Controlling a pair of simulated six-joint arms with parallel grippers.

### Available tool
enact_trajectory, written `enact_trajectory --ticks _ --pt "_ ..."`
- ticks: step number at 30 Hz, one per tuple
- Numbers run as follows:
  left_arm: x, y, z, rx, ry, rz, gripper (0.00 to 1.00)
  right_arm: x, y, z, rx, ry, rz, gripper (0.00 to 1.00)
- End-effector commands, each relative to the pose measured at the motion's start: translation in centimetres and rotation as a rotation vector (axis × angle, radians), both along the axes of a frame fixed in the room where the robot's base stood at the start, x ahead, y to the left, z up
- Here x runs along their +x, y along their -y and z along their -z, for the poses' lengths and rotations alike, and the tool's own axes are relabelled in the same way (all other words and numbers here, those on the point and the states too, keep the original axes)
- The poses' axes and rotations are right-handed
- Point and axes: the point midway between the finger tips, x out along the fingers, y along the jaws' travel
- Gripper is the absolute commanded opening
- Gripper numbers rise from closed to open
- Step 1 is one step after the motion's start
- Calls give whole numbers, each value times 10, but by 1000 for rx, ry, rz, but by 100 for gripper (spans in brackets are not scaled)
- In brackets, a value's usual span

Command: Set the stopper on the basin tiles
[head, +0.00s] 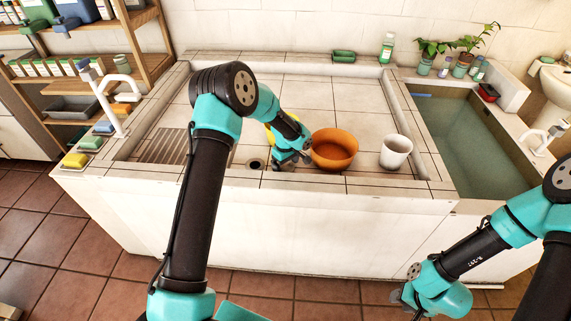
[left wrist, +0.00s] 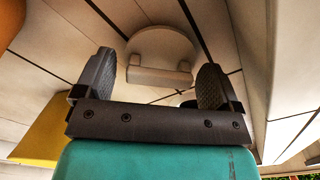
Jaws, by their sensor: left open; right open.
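The stopper (left wrist: 160,42) is a pale round disc with a raised bar-shaped grip. In the left wrist view it lies on the basin tiles (left wrist: 215,25), beyond and between my left gripper's fingers. My left gripper (left wrist: 152,82) is open, with nothing between its fingers. In the head view my left gripper (head: 292,160) is low over the front of the tiled basin (head: 300,95), and I cannot make out the stopper there. A round drain hole (head: 256,164) lies just left of that gripper. My right gripper (head: 402,296) is open in front of the basin, partly hidden by its arm.
An orange bowl (head: 333,150) stands close right of my left gripper, and a white cup (head: 396,151) farther right. A yellow object (head: 268,133) is partly hidden behind my left arm. A water-filled trough (head: 465,135) lies at the right. The basin's back tiles are clear.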

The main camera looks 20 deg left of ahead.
Motion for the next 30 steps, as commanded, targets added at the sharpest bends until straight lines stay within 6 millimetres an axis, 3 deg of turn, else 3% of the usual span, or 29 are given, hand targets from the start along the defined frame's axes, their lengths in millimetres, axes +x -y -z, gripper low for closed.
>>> enact_trajectory --ticks 11,24,30 --pt "1 0 -16 0 2 0 89 0 0 0 0 0 0 43" --pt "1 0 -94 -1 3 0 89 0 0 0 0 0 0 43" --pt "0 0 -118 0 2 -1 89 0 0 0 0 0 0 43"
